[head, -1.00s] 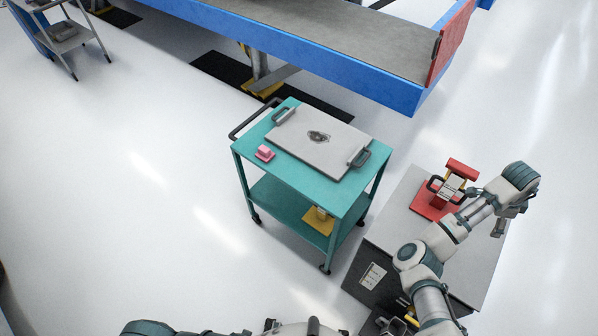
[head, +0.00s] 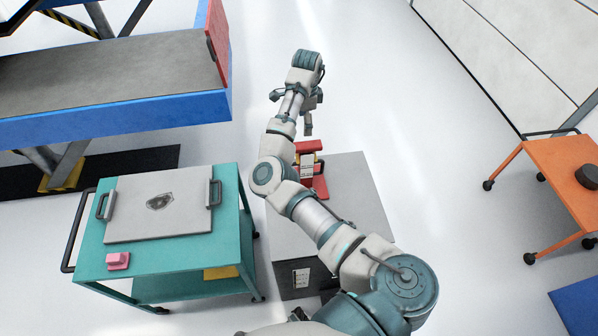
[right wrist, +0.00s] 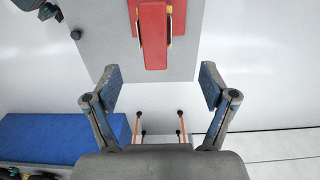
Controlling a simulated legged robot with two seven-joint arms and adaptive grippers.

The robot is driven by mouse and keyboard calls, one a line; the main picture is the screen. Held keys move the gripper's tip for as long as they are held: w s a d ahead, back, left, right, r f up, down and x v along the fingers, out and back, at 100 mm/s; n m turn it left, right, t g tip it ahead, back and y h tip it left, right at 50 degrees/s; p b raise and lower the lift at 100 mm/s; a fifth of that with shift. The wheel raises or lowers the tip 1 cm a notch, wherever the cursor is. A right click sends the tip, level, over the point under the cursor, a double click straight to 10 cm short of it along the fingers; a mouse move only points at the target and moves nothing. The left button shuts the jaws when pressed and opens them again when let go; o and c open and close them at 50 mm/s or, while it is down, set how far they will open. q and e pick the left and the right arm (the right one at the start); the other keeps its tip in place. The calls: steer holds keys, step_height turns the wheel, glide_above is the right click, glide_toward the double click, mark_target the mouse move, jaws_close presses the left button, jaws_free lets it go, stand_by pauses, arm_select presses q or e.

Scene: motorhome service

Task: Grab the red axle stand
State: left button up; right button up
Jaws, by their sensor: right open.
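The red axle stand (head: 321,187) stands on the grey cabinet (head: 358,190), partly hidden behind my right arm in the head view. In the right wrist view the red stand (right wrist: 154,38) shows at the top centre, on the grey top. My right gripper (head: 308,117) is past the stand's far side in the head view. In the right wrist view my right gripper (right wrist: 160,76) is open and empty. Its fingers are spread wide, and the stand appears beyond the gap, apart from the fingertips. My left gripper is in neither view.
A teal cart (head: 235,185) with a grey panel (head: 135,205) and a pink block (head: 118,261) stands left of the cabinet. A blue lift platform (head: 150,122) is at the upper left. An orange cart (head: 565,165) stands at the right. Floor beyond the cabinet is clear.

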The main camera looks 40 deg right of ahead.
mark_target(305, 144)
steer(key=f, duration=1)
steer(key=shift+s+a+f, duration=0.1)
steer(key=shift+s+f, duration=0.05)
steer(key=shift+s, duration=0.05)
steer(key=f, duration=0.4)
steer(key=f+p, duration=0.1)
steer(key=shift+s+f, duration=0.25)
steer(key=shift+f, duration=0.15)
steer(key=shift+c, duration=0.2)
steer(key=shift+r, duration=0.1)
jaws_close()
